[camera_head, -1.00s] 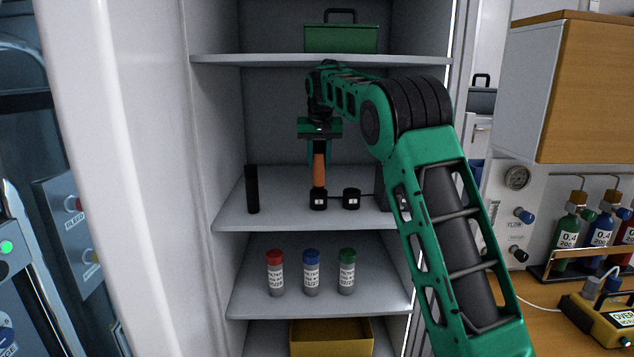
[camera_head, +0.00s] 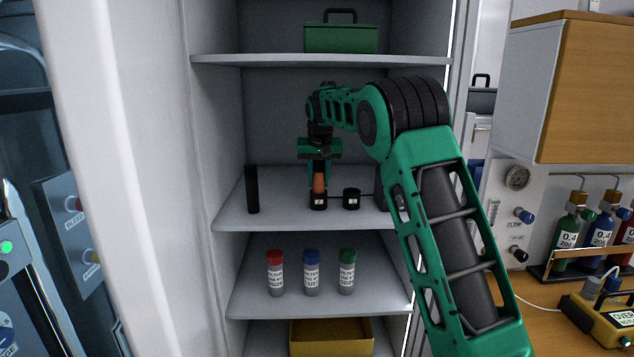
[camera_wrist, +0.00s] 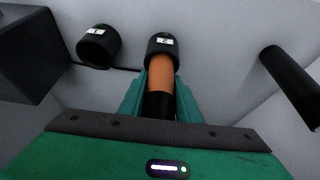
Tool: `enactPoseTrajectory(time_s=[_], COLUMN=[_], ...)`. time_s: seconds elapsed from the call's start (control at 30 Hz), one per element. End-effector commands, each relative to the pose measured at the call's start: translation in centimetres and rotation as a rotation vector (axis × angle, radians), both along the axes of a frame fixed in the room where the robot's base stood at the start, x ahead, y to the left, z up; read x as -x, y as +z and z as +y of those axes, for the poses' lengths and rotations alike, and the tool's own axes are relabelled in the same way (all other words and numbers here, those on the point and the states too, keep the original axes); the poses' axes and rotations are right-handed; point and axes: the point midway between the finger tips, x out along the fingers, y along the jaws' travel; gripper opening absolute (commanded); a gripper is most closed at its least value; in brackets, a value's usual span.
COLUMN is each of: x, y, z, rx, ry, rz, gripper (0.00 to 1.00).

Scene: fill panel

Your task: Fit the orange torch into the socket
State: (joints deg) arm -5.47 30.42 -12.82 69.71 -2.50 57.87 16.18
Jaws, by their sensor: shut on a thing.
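The orange torch (camera_head: 318,184) stands upright with its lower end in the black socket marked 2 (camera_head: 318,201) on the middle shelf. My gripper (camera_head: 320,180) is above the socket, its green fingers on both sides of the torch and shut on it. In the wrist view, the orange torch (camera_wrist: 161,76) with its black end lies between the fingers, and its far end meets the socket marked 2 (camera_wrist: 163,43). How deep it sits inside is hidden.
A second black socket (camera_head: 351,199), marked 1 in the wrist view (camera_wrist: 97,46), looks empty beside it. A black cylinder (camera_head: 252,189) stands at the shelf's left. A dark box (camera_wrist: 30,55) is near socket 1. Capped bottles (camera_head: 311,273) stand on the shelf below.

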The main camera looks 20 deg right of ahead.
Motion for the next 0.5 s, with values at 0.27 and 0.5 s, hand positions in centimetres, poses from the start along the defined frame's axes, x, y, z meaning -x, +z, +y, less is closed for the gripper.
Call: enactPoseTrajectory(time_s=[0.27,0.5], x=[-0.01,0.13], y=[-0.1,0.49], z=[-0.01,0.05], rx=[0.0,0.0], ry=[0.0,0.0], rz=[0.0,-0.001], gripper=[0.49,0.49])
